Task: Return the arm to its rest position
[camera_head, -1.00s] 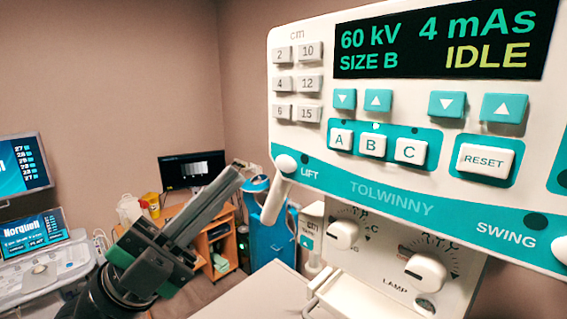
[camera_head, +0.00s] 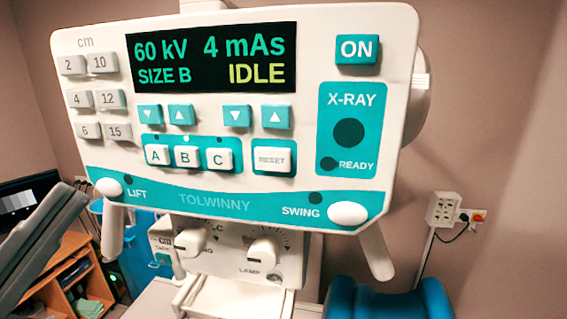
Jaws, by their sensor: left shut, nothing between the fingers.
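My left gripper (camera_head: 68,198) shows at the left edge of the head view. Its long grey fingers are shut together and hold nothing, pointing up and to the right. Their tips are just left of the control panel's lower left corner, near the LIFT handle; I cannot tell the gap in depth. The rest of the left arm is outside the picture. My right gripper is not in view. The white and teal control panel (camera_head: 225,202) fills the middle; its display (camera_head: 210,60) reads 60 kV, 4 mAs, SIZE B, IDLE.
Two handles, LIFT (camera_head: 112,228) and SWING (camera_head: 375,250), hang below the panel. A knob box (camera_head: 227,262) sits under it. A wooden shelf unit (camera_head: 75,285) and a monitor (camera_head: 22,205) are at left. A blue cushion (camera_head: 390,300) is at lower right, and a socket box (camera_head: 442,209) is on the wall.

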